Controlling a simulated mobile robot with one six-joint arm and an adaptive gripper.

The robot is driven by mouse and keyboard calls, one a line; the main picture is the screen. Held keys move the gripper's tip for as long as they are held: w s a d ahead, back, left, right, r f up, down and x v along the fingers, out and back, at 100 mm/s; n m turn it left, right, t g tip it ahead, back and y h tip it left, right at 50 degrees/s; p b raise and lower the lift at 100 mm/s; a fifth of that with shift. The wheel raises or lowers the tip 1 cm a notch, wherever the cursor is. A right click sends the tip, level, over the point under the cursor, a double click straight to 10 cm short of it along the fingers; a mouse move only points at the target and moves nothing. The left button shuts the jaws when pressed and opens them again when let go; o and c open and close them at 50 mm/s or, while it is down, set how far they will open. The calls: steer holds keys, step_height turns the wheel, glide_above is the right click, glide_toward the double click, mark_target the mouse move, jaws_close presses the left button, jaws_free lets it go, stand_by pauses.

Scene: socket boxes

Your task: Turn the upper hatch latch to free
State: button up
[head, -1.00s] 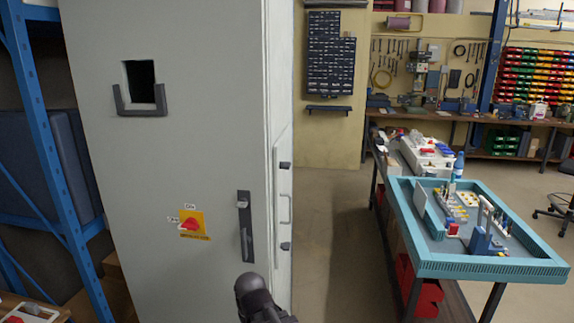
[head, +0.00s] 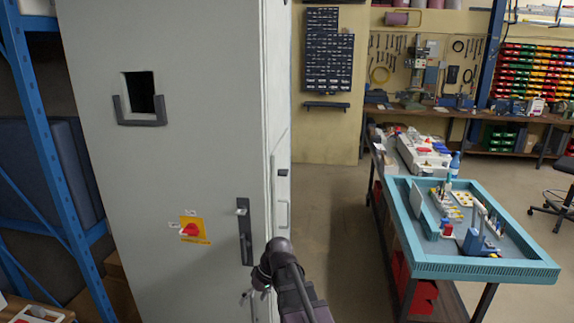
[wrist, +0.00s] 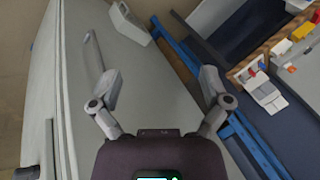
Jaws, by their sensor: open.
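In the head view, the hatch is a pale, narrow panel (head: 279,195) on the right side of the tall grey cabinet (head: 175,100). Its upper latch (head: 282,172) is a small dark piece, too small for its angle to be read. A pale bar handle (head: 283,214) is below it. The lower latch is hidden behind my arm. My gripper (head: 250,296) is low in front of the cabinet's near corner, below and left of the upper latch. In the wrist view my gripper (wrist: 162,82) has its fingers spread wide with nothing between them. I cannot identify the upper latch there.
The cabinet front has a red rotary switch (head: 190,230) on a yellow plate, a dark upright handle (head: 244,232) and a square opening (head: 140,92). A blue shelf frame (head: 42,125) is at the left. A teal-rimmed table (head: 480,268) is at the right, with open floor between.

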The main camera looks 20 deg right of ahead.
steer(key=w+d+r+n+t+y+p, duration=0.2)
steer(key=w+d+r+y+p, duration=0.15)
steer(key=w+d+r, duration=0.35)
steer(key=n+t+y+p, duration=0.6)
steer(key=t+p, duration=0.1)
steer(key=p, duration=0.1)
glide_toward(285, 171)
steer(key=v, duration=0.4)
steer(key=shift+s+f, duration=0.15)
steer(key=shift+f, duration=0.4)
steer(key=shift+a, duration=0.15)
steer(key=x, duration=1.3)
steer(key=shift+w+a+r, duration=0.25)
steer(key=shift+w, duration=0.05)
